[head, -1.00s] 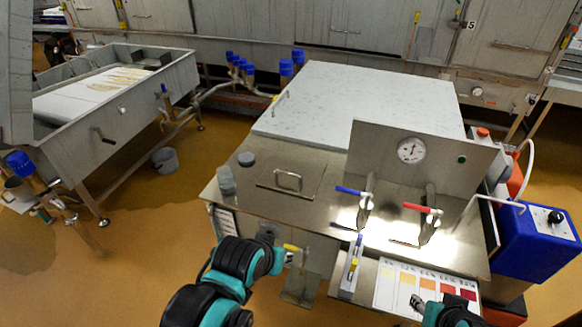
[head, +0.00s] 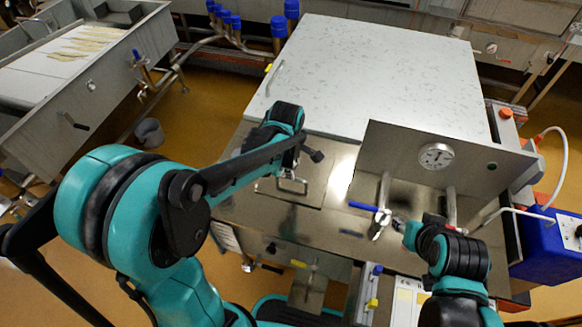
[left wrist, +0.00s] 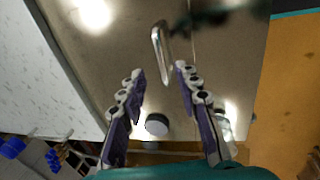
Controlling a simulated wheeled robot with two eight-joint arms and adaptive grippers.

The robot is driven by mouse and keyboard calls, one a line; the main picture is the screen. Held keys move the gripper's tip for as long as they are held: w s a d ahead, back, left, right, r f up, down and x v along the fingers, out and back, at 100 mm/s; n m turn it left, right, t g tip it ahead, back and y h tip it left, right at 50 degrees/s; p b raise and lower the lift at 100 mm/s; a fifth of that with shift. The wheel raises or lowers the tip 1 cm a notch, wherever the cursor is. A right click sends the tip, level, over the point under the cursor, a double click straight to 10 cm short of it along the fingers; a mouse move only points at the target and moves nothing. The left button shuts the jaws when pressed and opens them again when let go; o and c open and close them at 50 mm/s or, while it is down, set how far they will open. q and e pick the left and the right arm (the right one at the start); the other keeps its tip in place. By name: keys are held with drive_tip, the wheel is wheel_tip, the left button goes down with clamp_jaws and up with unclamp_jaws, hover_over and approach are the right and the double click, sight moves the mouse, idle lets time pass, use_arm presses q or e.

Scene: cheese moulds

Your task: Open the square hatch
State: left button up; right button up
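The square hatch (head: 312,196) is a flat steel lid, shut, in the steel top in front of the pale slab. Its bent metal handle (head: 290,187) stands up from it, and the handle also shows in the left wrist view (left wrist: 157,42). My left gripper (left wrist: 161,73) is open and empty, with the handle just beyond its fingertips. In the head view my left arm covers part of the hatch and hides most of the fingers. My right gripper (head: 401,226) is near the red-handled valve; its fingers are too small to judge.
A blue lever (head: 362,206) and an upright panel with a gauge (head: 436,156) stand right of the hatch. The left wrist view shows a round grey cap (left wrist: 157,124) between the fingers and a clear jar (left wrist: 223,128) by the right finger.

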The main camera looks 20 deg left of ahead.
use_arm(q)
drive_tip(key=f+b, duration=0.1)
drive_tip(key=f, duration=0.2)
drive_tip(key=w+f+b, duration=0.1)
drive_tip(key=f, duration=0.2)
drive_tip(key=shift+w+f, duration=0.1)
drive_tip(key=shift+f, duration=0.1)
clamp_jaws()
